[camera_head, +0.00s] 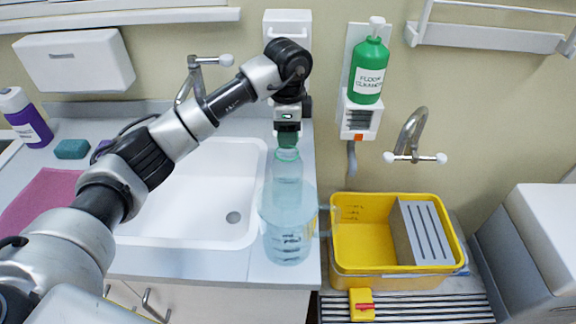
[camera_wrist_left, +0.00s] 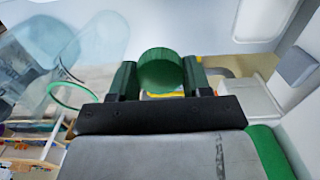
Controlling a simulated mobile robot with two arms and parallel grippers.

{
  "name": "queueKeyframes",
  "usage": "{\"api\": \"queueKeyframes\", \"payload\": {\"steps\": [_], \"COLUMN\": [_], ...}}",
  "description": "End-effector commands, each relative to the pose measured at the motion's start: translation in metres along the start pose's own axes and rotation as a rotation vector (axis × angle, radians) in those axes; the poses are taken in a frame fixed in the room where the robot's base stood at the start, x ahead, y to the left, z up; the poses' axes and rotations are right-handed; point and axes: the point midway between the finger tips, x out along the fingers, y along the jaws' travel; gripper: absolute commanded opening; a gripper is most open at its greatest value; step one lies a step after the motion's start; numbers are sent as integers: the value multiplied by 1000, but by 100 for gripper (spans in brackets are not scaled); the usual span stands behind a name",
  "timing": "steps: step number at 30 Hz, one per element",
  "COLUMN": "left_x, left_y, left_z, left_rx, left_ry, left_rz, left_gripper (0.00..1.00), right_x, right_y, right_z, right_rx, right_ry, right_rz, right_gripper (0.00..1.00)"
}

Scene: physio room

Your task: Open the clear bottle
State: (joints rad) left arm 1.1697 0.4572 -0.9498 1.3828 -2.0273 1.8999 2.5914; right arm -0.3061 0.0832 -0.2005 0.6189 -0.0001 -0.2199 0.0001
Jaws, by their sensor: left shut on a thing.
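The clear bottle (camera_head: 288,215) stands upright on the counter strip to the right of the sink, see-through with dark lettering. Its see-through body also fills the upper left of the left wrist view (camera_wrist_left: 80,55), with a thin green ring (camera_wrist_left: 72,95) near its end. My left gripper (camera_head: 288,128) points down over the bottle's top. It is shut on a green cap (camera_wrist_left: 162,70), which sits between both fingers. In the left wrist view the cap appears apart from the ring; in the head view it lines up just above the neck. My right gripper is not in view.
A white sink (camera_head: 190,215) lies left of the bottle. A yellow tub (camera_head: 345,262) with a grey slotted block (camera_head: 422,235) is at right. A green pump bottle (camera_head: 369,72) hangs on the wall, near a tap (camera_head: 412,135). A purple bottle (camera_head: 28,120) stands far left.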

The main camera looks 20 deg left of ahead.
Motion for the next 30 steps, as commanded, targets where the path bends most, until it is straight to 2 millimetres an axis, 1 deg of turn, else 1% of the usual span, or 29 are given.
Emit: {"api": "queueKeyframes", "payload": {"steps": [1,3,6,9,14,21,23,30], "left_x": [14,30,48,58,68,103,106,107], "left_y": [1,1,1,0,0,0,0,0], "left_z": [1,0,1,0,0,1,1,0], "left_rx": [-1,0,1,0,1,1,1,2], "left_ry": [-3,-2,-2,0,-2,-1,-1,-1], "left_rz": [4,4,3,0,1,1,1,-1], "left_gripper": [20,20,20,20,20,20,20,20], "right_x": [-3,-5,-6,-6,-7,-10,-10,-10], "right_y": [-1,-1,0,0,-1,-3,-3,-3], "right_z": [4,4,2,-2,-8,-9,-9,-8], "right_rx": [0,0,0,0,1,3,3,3], "right_ry": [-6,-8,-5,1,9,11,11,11], "right_rz": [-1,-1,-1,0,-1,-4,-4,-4], "right_gripper": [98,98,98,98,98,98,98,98]}}
